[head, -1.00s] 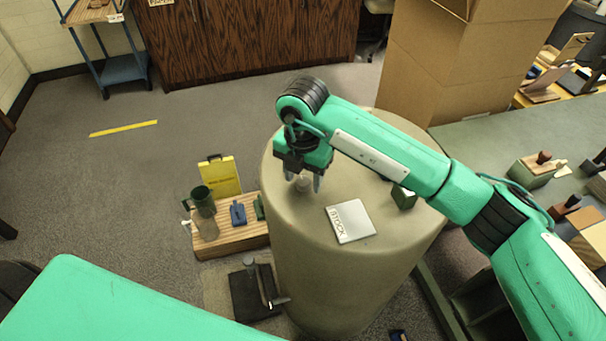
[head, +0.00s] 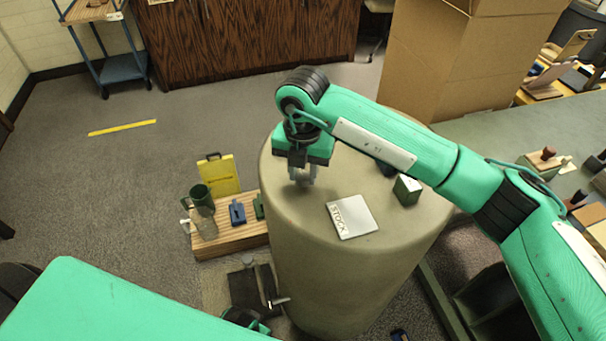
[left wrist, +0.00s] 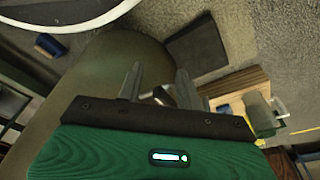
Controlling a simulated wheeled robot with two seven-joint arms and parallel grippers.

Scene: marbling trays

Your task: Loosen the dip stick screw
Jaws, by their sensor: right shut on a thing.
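A dark stand with a post (head: 246,288) and a silver side handle (head: 279,301), likely the screw, stands on the floor left of the drum (head: 330,285). My left gripper (left wrist: 158,80) is open in the left wrist view, with a small metal piece (left wrist: 162,97) showing between its fingers, apart from them as far as I can tell. In the head view only part of it shows beside the stand, its fingertips hidden. My right gripper (head: 303,178) is shut on a small pale thing at the drum's top, mostly hidden by the fingers.
A white STOCK plate (head: 352,217) and a green block (head: 407,190) lie on the drum. Open floor lies to the left.

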